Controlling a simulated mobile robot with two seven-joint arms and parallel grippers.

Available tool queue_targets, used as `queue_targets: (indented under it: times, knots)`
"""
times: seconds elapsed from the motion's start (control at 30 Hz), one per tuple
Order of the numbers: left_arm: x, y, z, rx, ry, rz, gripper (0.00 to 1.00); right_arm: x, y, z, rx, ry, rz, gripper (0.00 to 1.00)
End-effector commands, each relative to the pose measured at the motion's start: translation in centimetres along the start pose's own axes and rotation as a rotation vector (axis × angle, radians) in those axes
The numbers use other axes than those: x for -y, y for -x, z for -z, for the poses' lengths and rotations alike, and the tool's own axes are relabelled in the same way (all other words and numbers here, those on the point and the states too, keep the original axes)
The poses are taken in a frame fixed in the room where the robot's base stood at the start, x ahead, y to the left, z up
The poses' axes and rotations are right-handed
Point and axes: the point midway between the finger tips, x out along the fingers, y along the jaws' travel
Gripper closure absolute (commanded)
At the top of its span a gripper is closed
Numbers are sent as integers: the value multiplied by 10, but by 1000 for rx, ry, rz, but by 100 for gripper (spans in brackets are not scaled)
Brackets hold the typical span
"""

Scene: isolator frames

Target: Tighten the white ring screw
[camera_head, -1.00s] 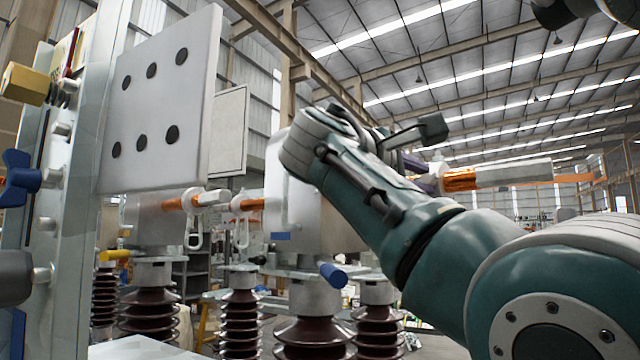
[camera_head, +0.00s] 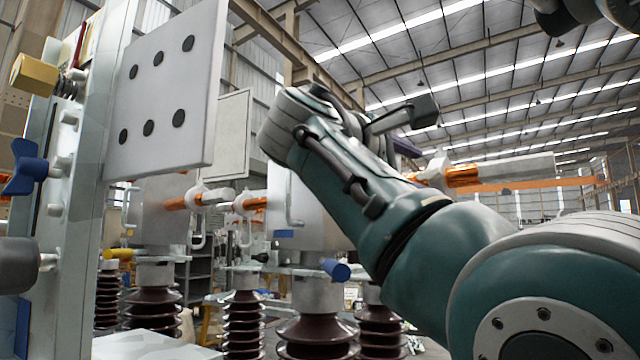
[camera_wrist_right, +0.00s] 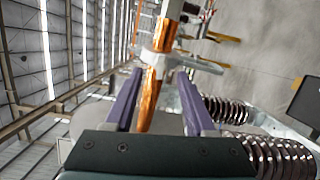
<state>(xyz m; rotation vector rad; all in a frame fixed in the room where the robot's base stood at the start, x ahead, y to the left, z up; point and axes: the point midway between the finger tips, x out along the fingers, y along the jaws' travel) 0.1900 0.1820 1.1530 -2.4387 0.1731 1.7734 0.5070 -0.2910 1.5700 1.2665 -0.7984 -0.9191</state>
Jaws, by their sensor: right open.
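My right gripper (camera_wrist_right: 158,74) is open in the wrist view, with one purple finger on each side of a copper-coloured rod (camera_wrist_right: 150,105). A white clamp-like ring fitting (camera_wrist_right: 160,58) sits around the rod just beyond the fingertips. I cannot tell whether the fingers touch either. In the head view my right arm mostly hides its gripper, whose purple part (camera_head: 406,147) shows beside a white fitting (camera_head: 437,172) on an orange rod. Two white fittings with hanging ring loops (camera_head: 197,238) and (camera_head: 241,232) are on orange rods to the left. My left gripper is not in view.
A grey panel with black dots (camera_head: 165,95) stands at the left, beside a post with a blue knob (camera_head: 25,168). Brown ribbed insulators (camera_head: 243,325) stand below. They also show at the right of the wrist view (camera_wrist_right: 228,110). A blue-ended handle (camera_head: 336,270) sticks out near my arm.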

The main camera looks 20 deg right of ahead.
Motion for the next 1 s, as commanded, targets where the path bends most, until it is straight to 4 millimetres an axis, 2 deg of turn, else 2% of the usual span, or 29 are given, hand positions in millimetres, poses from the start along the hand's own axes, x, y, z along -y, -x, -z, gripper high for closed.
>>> queue_targets:
  times: [0.03,0.1,0.3,0.87,0.93,1.0]
  knots:
    - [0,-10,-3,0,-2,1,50,5,10,2,-4,-4,-1,45]
    - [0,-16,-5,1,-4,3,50,5,23,2,-4,-4,-1,45]
    - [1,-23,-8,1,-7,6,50,2,45,1,-2,-2,-1,45]
    - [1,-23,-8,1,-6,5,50,0,48,0,0,0,0,45]
    - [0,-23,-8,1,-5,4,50,3,47,1,-3,-1,5,45]
    - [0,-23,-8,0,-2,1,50,16,45,4,-17,-6,27,45]
